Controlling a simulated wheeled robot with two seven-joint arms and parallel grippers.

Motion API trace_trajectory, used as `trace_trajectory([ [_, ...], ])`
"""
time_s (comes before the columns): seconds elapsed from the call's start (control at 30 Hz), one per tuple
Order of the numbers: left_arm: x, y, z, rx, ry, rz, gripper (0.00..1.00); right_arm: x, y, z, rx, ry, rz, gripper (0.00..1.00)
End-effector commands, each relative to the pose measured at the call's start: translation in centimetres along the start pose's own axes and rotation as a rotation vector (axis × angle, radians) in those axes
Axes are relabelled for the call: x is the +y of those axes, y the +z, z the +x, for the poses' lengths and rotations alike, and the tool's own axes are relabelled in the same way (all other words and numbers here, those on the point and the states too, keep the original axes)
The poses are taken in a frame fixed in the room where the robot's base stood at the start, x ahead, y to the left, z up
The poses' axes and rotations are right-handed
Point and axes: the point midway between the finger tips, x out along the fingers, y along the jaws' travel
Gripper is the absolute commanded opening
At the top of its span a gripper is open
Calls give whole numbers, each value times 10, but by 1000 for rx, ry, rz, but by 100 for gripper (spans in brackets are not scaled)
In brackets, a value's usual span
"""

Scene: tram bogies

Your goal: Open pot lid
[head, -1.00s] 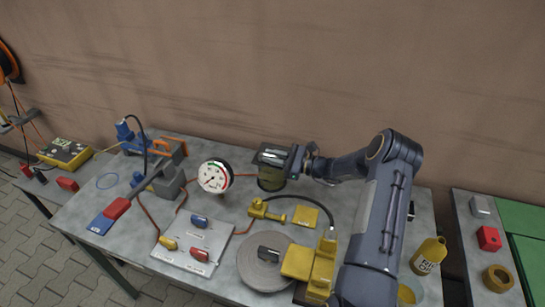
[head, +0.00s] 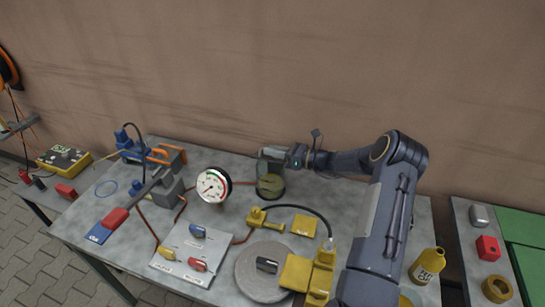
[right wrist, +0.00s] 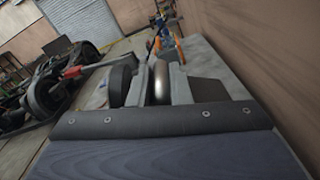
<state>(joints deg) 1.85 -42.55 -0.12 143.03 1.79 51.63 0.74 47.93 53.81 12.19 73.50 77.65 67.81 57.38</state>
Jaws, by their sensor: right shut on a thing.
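The pot (head: 270,187) is a short round vessel with a dark rim and a yellowish inside, standing at the back of the grey bench. A grey-green piece, apparently the lid (head: 271,154), stands tilted above its back edge. My right gripper (head: 288,156) is at the upper right of the pot, beside that piece. In the right wrist view its fingers (right wrist: 160,88) are closed around a shiny rounded metal part (right wrist: 158,82). Which part of the lid this is cannot be told. My left gripper is out of view.
A round gauge (head: 213,186) stands left of the pot. A yellow fitting (head: 262,216) with a black hose lies in front. A switch panel (head: 190,253), a grey disc (head: 250,285) and a yellow bottle (head: 427,266) are nearer. The wall (head: 300,70) is close behind.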

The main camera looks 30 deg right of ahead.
Motion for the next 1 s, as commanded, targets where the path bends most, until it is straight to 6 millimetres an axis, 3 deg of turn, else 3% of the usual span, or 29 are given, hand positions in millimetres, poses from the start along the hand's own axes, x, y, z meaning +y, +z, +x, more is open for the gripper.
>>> trace_trajectory([
  [0.3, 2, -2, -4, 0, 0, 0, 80, -22, 26, 0, -2, -2, 293, 0],
  [0.7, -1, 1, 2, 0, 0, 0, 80, -49, 39, 0, 0, -1, 604, 0],
  [1.0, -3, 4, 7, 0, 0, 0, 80, -60, 44, 0, 0, -1, 610, 0],
])
